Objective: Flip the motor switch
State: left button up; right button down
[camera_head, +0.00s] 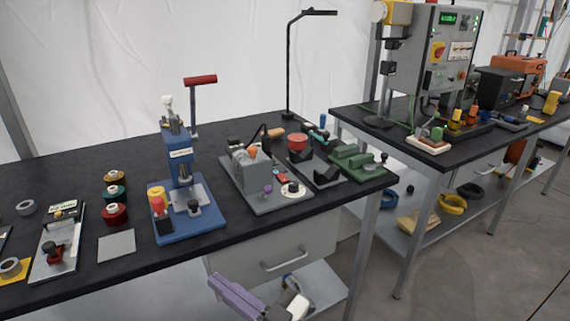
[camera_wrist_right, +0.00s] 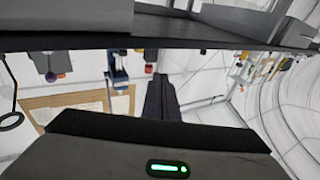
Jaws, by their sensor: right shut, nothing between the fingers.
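A grey benchtop unit (camera_head: 255,168) stands on the near black table, with a small red part (camera_head: 281,174), a purple knob and a white dial on its base. I cannot tell which part is the motor switch. My right gripper (camera_head: 292,303) is low in front of the near table, below its top and apart from both units. In the right wrist view its dark fingers (camera_wrist_right: 160,97) are together and empty. My left gripper is out of view.
A blue press (camera_head: 181,180) with a red handle, thread spools (camera_head: 115,199) and a green fixture (camera_head: 357,160) stand on the near table. Its front edge and drawer (camera_head: 285,257) are close to my right arm. A floor gap separates the two tables.

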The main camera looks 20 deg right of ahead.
jog(key=s+d+f+m+g+h, duration=0.2)
jog(key=s+d+f+g+h, duration=0.2)
jog(key=s+f, duration=0.6)
jog(key=s+d+f+m+g+h, duration=0.2)
jog(key=s+d+f, duration=0.4)
jog(key=s+f, duration=0.4)
notch_tip(320, 180, down, 6)
jog(key=shift+d+f+m+g+h, duration=0.3)
jog(key=shift+g+h, duration=0.6)
jog(key=shift+h, duration=0.2)
